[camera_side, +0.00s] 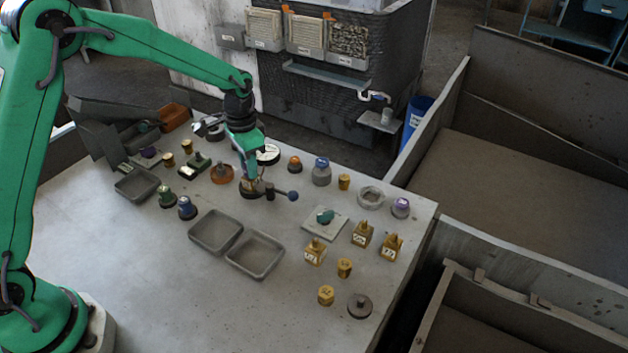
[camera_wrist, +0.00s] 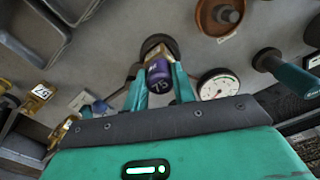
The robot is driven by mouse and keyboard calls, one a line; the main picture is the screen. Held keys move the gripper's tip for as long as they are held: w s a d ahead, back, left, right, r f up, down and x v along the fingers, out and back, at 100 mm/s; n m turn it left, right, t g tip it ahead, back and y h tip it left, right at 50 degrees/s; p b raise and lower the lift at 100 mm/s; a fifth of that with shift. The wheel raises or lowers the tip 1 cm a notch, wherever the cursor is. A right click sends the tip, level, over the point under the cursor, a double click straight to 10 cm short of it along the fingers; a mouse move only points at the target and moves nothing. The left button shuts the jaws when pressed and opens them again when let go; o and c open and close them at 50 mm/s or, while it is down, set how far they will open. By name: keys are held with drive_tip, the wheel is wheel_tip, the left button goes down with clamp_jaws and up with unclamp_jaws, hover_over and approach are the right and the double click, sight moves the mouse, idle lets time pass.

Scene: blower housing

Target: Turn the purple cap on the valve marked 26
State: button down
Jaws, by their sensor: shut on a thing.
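A purple cap (camera_wrist: 158,70) sits between the two fingers of my gripper (camera_wrist: 160,85) in the wrist view. The fingers are shut on it from both sides. A label on it looks like "75", but I cannot read it surely, and I see no clear 26. A dark round base shows behind the cap. In the side view my gripper (camera_side: 252,180) points down at a dark-based valve (camera_side: 248,192) near the table's middle; the cap there is mostly hidden by the fingers. Another purple-capped valve (camera_side: 400,206) stands at the table's right edge.
A white dial gauge (camera_wrist: 218,84) and a dark-handled fitting (camera_side: 291,195) are close to my gripper. Two grey trays (camera_side: 203,246) lie in front, with several brass fittings (camera_side: 362,234) to the right. The table's front left is clear.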

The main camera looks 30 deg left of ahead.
drive_tip(key=shift+d, duration=0.1)
drive_tip(key=c, duration=0.7)
unclamp_jaws()
drive_tip(key=shift+r, duration=3.75)
drive_tip(key=shift+s, duration=0.1)
